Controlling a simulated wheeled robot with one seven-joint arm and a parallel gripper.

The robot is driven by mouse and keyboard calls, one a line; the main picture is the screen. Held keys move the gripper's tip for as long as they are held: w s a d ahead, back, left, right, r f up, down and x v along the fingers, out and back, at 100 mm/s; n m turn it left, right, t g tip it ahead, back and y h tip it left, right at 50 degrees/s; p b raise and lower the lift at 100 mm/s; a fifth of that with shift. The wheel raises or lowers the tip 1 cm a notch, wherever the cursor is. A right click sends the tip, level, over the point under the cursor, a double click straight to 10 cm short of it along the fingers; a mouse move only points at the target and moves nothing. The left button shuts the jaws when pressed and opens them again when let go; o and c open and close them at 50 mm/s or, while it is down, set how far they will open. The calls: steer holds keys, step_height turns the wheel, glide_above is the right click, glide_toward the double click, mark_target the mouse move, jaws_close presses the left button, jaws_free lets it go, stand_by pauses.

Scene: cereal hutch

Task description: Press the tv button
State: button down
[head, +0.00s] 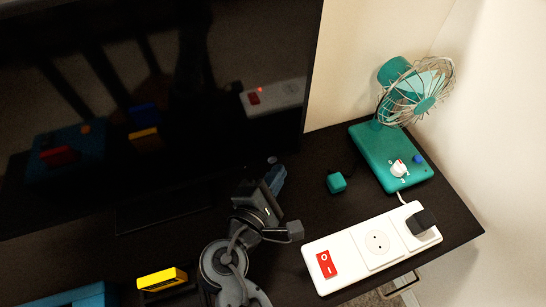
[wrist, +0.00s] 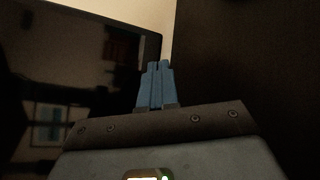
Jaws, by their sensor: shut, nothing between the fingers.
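The TV (head: 150,70) is a large dark screen at the upper left of the head view, standing on the dark tabletop. Its glossy screen also fills the left of the wrist view (wrist: 100,60). I cannot make out a button on it. A small red glow shows on the screen among reflections; I cannot tell whether it is a light or a reflection. My gripper (head: 277,172) has its blue fingers together and empty, near the TV's lower right corner. In the wrist view the fingertips (wrist: 158,64) overlap the TV's right edge; contact cannot be told.
A white power strip (head: 344,265) with a red switch (head: 326,264) and black plug (head: 422,222) lies at the front right. A green fan (head: 388,155) stands behind it. A small green cube (head: 336,182) lies between fan and gripper. A yellow block (head: 162,278) is front left.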

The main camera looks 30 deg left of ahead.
steer(key=shift+s+d, duration=0.15)
steer(key=shift+s+d+p, duration=0.95)
steer(key=shift+s+d, duration=0.7)
steer(key=shift+d, duration=0.2)
steer(key=shift+s, duration=0.1)
